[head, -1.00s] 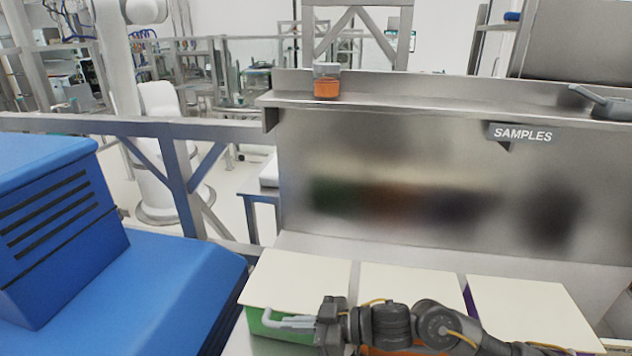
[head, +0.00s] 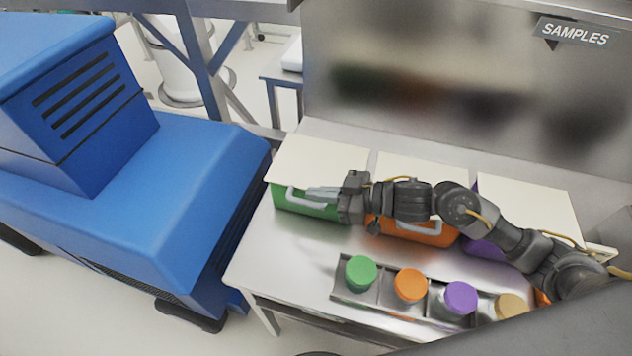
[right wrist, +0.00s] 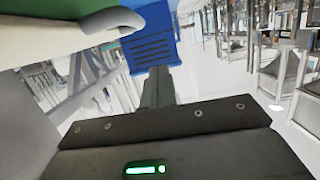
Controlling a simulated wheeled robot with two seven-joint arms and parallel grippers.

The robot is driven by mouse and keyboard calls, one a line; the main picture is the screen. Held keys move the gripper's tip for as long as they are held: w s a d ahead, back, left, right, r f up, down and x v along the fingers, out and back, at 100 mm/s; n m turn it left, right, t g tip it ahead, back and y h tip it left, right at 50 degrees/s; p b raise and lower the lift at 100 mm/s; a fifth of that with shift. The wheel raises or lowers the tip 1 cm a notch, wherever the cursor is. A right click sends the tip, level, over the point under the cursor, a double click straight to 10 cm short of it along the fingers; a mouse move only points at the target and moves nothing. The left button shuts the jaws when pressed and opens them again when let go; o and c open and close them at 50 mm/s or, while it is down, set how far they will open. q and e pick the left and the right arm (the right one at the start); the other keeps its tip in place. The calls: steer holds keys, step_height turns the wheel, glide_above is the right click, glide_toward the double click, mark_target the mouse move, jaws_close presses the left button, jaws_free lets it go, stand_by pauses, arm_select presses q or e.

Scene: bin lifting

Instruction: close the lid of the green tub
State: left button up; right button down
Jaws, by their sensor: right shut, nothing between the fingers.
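The green tub (head: 305,205) stands at the left end of a row of tubs on the steel bench. Its cream lid (head: 318,163) lies flat across its top in the head view; whether it is fully seated I cannot tell. A pale handle (head: 291,198) is on its front. My right gripper (head: 312,191) is shut and empty, its fingers pointing left at the tub's front, close to the handle and lid edge. Whether it touches them is unclear. In the right wrist view, the green wall (right wrist: 50,18) shows at the upper left. My left gripper is out of view.
To the right stand an orange tub (head: 425,234) and a purple tub (head: 484,247), also under cream lids, partly behind my right arm. A tray (head: 350,294) with several coloured-capped jars is in front. A blue machine (head: 130,210) stands left of the bench.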

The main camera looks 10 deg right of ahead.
steer(key=b+v, duration=0.2)
steer(key=v, duration=0.6)
steer(key=shift+s+d+f, duration=0.2)
steer(key=shift+s, duration=0.1)
